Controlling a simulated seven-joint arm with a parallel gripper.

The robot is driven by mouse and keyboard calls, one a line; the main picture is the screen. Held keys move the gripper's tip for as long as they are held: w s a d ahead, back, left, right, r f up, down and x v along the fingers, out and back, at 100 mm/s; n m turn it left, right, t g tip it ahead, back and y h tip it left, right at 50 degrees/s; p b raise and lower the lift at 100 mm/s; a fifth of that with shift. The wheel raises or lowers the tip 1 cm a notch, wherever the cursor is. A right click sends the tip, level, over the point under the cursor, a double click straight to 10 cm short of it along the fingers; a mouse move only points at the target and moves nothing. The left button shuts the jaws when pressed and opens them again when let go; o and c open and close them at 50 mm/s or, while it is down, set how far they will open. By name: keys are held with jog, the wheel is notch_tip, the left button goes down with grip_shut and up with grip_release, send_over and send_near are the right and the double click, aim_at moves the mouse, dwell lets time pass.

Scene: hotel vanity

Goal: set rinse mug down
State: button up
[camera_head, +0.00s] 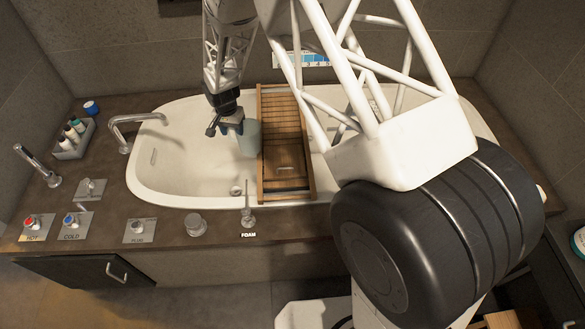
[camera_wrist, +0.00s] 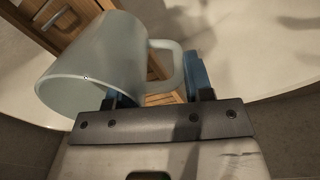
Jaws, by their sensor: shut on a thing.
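The rinse mug (camera_head: 250,138) is pale, frosted grey-green, with a loop handle. In the head view it is beside the left edge of the slatted wooden bath tray (camera_head: 268,188), over the white tub (camera_head: 175,165). My gripper (camera_head: 231,128), with blue fingers, is shut on the mug from its left side. In the wrist view the mug (camera_wrist: 90,62) fills the upper left, tilted in the picture, with its handle between the fingers of my gripper (camera_wrist: 155,85). One finger is partly hidden behind the mug. The tray (camera_wrist: 20,27) shows behind it.
The tray bridges the tub, and its slats look mostly bare. A curved faucet (camera_head: 125,130) stands at the tub's left end. A caddy of bottles (camera_head: 72,138) and a blue-capped jar (camera_head: 91,107) stand on the left deck. Labelled knobs and a foam dispenser (camera_head: 247,215) line the front edge.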

jog(key=shift+d, duration=0.15)
jog(key=s+d+f, duration=0.3)
jog(key=s+d, duration=1.4)
jog(key=d, duration=0.2)
jog(key=s+d+f, duration=0.1)
jog(key=s+d, duration=0.2)
jog(key=s, duration=0.4)
jog(key=s+d+f, duration=0.1)
jog(key=s+d, duration=0.3)
jog(key=s, duration=0.4)
jog(key=s+d+f+m, duration=0.1)
jog(key=s+d, duration=0.3)
jog(key=s, duration=0.4)
jog(key=shift+s, duration=0.25)
jog(key=shift+f, duration=0.1)
jog(key=w+a+f, duration=0.1)
jog(key=w, duration=1.5)
jog(key=shift+f, duration=0.25)
